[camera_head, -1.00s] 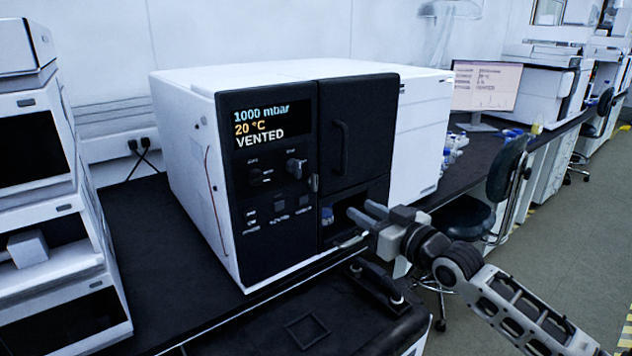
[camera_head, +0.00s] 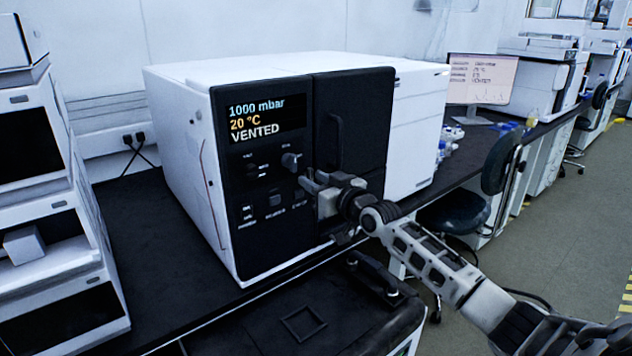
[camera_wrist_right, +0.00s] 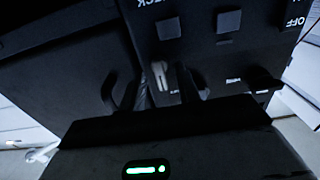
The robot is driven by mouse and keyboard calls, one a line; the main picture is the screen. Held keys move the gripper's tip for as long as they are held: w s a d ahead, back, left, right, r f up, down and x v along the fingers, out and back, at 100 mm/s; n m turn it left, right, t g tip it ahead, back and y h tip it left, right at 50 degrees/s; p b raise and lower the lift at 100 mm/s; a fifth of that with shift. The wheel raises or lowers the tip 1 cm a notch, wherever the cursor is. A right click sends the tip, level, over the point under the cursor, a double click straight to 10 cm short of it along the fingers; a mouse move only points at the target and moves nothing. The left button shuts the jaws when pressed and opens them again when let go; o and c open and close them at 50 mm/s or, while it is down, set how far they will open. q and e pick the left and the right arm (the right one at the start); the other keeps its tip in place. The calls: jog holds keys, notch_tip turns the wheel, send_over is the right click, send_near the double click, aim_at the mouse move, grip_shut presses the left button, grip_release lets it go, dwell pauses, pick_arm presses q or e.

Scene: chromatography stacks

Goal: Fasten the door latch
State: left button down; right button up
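The instrument's black door (camera_head: 358,115) has a vertical handle and stands flush with the front, so it looks closed. My right gripper (camera_head: 311,182) is at the seam between the control panel and the door, over the spot of the small latch. The latch is hidden behind the gripper in the head view. In the right wrist view, a small pale lever that looks like the latch (camera_wrist_right: 160,76) shows between the two dark fingers (camera_wrist_right: 156,92), which are apart. I cannot tell whether a finger touches it. My left gripper is not in view.
The control panel (camera_head: 262,215) has knobs and buttons close to the fingers, and its screen (camera_head: 265,118) reads VENTED. A black unit with a handle (camera_head: 375,275) stands in front, below my arm. White stacked modules (camera_head: 45,210) stand at left. Black bench top lies clear between them.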

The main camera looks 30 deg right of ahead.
jog(key=shift+c, duration=0.3)
grip_shut()
